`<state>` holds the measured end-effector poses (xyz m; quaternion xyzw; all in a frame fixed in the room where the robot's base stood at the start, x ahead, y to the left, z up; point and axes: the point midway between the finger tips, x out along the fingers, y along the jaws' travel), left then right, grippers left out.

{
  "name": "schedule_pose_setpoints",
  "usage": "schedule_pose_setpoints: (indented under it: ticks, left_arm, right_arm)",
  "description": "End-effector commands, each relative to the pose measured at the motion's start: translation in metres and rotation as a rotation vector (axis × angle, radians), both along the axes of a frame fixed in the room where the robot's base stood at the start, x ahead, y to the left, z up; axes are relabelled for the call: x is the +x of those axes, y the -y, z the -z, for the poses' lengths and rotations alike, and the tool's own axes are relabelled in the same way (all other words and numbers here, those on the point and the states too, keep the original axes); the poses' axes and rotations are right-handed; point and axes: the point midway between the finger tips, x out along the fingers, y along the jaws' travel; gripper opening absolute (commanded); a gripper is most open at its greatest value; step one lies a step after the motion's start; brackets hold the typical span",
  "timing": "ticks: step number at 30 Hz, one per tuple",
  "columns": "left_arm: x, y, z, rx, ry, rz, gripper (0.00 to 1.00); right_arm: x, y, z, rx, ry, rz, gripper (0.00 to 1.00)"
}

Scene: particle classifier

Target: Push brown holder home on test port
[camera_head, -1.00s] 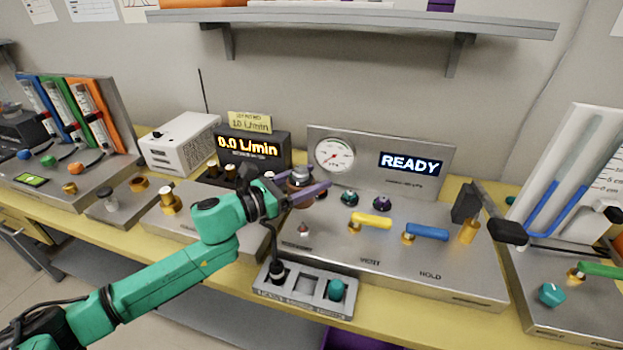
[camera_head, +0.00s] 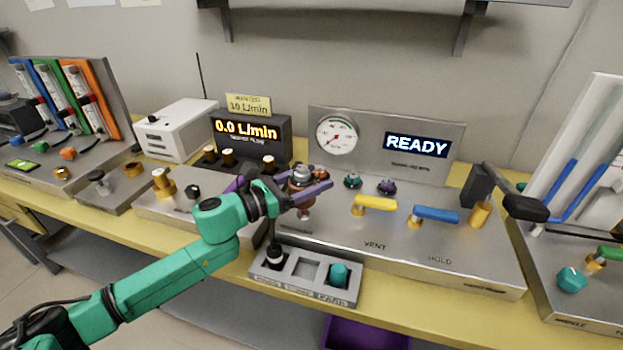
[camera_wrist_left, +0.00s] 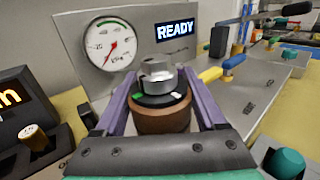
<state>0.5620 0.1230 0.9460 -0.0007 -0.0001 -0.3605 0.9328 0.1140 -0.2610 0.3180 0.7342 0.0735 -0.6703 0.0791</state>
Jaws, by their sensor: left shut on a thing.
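The brown holder (camera_head: 305,211), with a silver and black top, stands upright between the fingers of my left gripper (camera_head: 308,190). In the left wrist view the holder (camera_wrist_left: 163,119) sits between both purple fingers (camera_wrist_left: 160,105), which are shut on it. It is over the left part of the metal test panel (camera_head: 440,255). The test port is hidden under or behind the holder, so I cannot tell how it is seated. My right gripper is not in view.
A yellow handle (camera_head: 377,202) and a blue handle (camera_head: 436,214) lie right of the holder. A gauge (camera_head: 337,137) and a READY display (camera_head: 416,146) stand behind. A grey tray (camera_head: 300,286) with a black piece and a teal piece is in front.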

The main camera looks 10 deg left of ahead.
Motion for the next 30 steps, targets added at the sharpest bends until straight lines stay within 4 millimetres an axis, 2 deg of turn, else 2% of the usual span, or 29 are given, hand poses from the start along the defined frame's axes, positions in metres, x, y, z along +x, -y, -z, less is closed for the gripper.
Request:
schedule_pose_setpoints:
  ticks: [30]
  left_arm:
    - [-0.0006,0.0001,-0.0017,-0.001,0.004,0.0,0.0]
  right_arm:
    - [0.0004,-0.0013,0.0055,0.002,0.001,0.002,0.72]
